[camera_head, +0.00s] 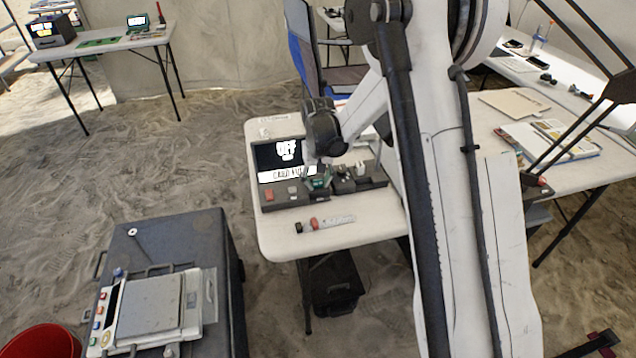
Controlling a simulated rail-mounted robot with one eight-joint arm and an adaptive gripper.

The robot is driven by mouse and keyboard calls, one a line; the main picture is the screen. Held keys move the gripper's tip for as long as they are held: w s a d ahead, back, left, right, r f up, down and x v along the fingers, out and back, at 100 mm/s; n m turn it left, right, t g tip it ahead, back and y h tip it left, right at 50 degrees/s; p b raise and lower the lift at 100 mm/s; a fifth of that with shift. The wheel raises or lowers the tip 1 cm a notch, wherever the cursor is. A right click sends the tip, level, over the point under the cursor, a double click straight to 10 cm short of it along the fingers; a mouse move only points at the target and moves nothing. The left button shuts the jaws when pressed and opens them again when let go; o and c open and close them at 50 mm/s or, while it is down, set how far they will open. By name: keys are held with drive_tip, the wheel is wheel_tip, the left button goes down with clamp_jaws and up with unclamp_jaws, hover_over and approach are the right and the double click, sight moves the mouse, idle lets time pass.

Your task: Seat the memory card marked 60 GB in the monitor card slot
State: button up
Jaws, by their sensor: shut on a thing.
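The monitor (268,156) stands on the middle white table. Its dark screen reads OFF, with a white label strip (286,175) below that seems to read CARD and more. A dark base (285,200) lies in front of it. My gripper (318,180) points down at the front right of the screen, just over the base. It is shut on a small green piece (320,184), which may be the memory card; no 60 GB marking is readable. The card slot cannot be made out, and I cannot tell whether the piece touches the base.
A red button (269,196) and small metal parts (362,172) sit on the base. A tube with a red band (322,223) lies near the front edge of the table (280,244). A scale (160,303) stands on a dark case at lower left. My arm hides the table's right side.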

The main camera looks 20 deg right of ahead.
drive_tip(key=o, duration=0.7)
drive_tip(key=shift+f, duration=0.35)
drive_tip(key=shift+r, duration=0.15)
